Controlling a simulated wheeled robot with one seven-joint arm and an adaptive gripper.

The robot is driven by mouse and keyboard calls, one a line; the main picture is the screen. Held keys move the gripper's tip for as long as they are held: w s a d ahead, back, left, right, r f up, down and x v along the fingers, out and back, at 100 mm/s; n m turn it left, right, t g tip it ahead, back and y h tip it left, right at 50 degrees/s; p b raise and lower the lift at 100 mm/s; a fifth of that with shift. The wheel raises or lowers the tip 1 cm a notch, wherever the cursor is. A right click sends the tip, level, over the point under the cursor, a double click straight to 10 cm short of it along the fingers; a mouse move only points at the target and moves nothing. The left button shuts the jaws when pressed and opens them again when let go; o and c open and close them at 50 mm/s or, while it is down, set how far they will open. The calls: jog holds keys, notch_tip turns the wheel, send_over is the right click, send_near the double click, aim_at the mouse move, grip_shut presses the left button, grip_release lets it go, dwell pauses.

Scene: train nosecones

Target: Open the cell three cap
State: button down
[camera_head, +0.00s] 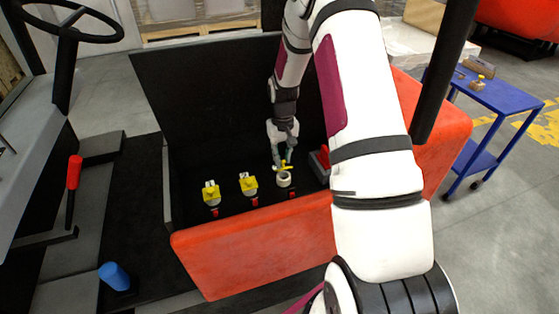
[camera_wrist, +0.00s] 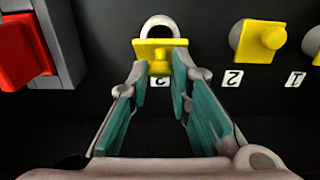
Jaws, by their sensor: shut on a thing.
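The cell three cap (camera_wrist: 160,45) is yellow and lies between the tips of my gripper (camera_wrist: 160,78) in the wrist view. My gripper (camera_head: 283,160) is shut on it. The white round neck of cell three (camera_wrist: 160,22) shows beyond the cap, with part of its dark opening uncovered. In the head view the neck (camera_head: 284,181) shows a dark opening, and the yellow cap (camera_head: 284,168) is at its far edge. Whether the cap still touches the neck cannot be told. The number label under the cap is partly hidden.
Two more yellow caps, cell two (camera_head: 248,183) and cell one (camera_head: 211,193), sit on their necks to the left. A red lever block (camera_wrist: 28,50) stands close beside cell three. The orange box front wall (camera_head: 260,248) and raised black lid (camera_head: 205,95) bound the space.

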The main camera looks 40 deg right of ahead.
jog(key=shift+w, duration=0.1)
jog(key=c, duration=1.5)
grip_release()
jog(key=shift+o, duration=0.2)
jog(key=shift+r, duration=3.75)
